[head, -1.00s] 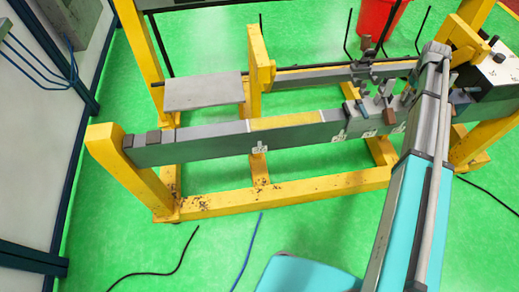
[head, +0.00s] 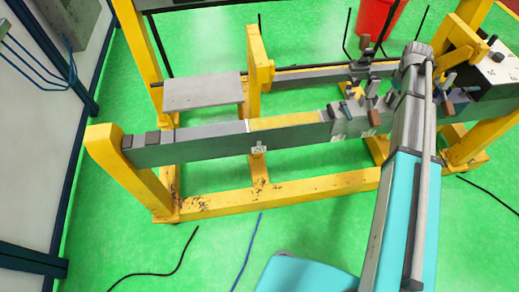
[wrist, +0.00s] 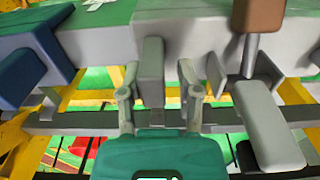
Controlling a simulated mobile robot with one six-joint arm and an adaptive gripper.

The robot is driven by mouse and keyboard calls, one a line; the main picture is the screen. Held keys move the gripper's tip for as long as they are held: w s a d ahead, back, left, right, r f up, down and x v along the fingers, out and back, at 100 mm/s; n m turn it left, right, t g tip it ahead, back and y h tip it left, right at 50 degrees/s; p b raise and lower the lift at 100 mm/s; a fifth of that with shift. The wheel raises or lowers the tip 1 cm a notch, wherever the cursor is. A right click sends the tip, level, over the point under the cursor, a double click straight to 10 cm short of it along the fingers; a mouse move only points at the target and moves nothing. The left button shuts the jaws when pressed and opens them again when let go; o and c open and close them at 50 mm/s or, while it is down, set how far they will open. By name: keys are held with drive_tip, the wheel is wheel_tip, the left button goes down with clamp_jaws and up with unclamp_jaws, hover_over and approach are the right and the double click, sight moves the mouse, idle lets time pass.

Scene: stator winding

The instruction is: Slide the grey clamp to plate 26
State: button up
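My gripper (wrist: 158,80) is open in the wrist view, its two fingers standing on either side of a grey upright block, which looks like the grey clamp (wrist: 151,72). A gap shows between this block and the right finger, and the left finger is close beside it. The block stands against the grey-green beam (wrist: 100,45). In the head view my arm covers the gripper and the grey clamp. Small white number plates sit along the beam's front face, one at the left (head: 258,148) and others further right (head: 368,133); their numbers are too small to read.
In the wrist view a brown handle (wrist: 258,14) is at right and a blue one (wrist: 32,65) at left.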

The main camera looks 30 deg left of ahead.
sight(363, 108)
drive_tip(key=shift+s+a, duration=1)
drive_tip(key=shift+a, duration=0.4)
drive_tip(key=shift+s+a, duration=1.05)
drive_tip(key=shift+a, duration=0.35)
drive_tip(key=shift+s+a, duration=1)
drive_tip(key=shift+a, duration=0.4)
drive_tip(key=shift+s+a, duration=1.6)
drive_tip(key=shift+a, duration=0.55)
drive_tip(key=shift+s+a, duration=1.6)
drive_tip(key=shift+a, duration=0.6)
drive_tip(key=shift+s+a, duration=1.6)
drive_tip(key=shift+a, duration=0.55)
drive_tip(key=shift+a, duration=0.1)
drive_tip(key=shift+s+a, duration=1.3)
drive_tip(key=shift+a, duration=0.45)
drive_tip(key=shift+s+a, duration=1.25)
drive_tip(key=shift+a, duration=0.55)
drive_tip(key=shift+s+a, duration=1.3)
drive_tip(key=shift+a, duration=0.45)
drive_tip(key=shift+s+a, duration=0.3)
drive_tip(key=shift+a, duration=0.1)
drive_tip(key=shift+w+d, duration=0.1)
drive_tip(key=shift+d, duration=0.05)
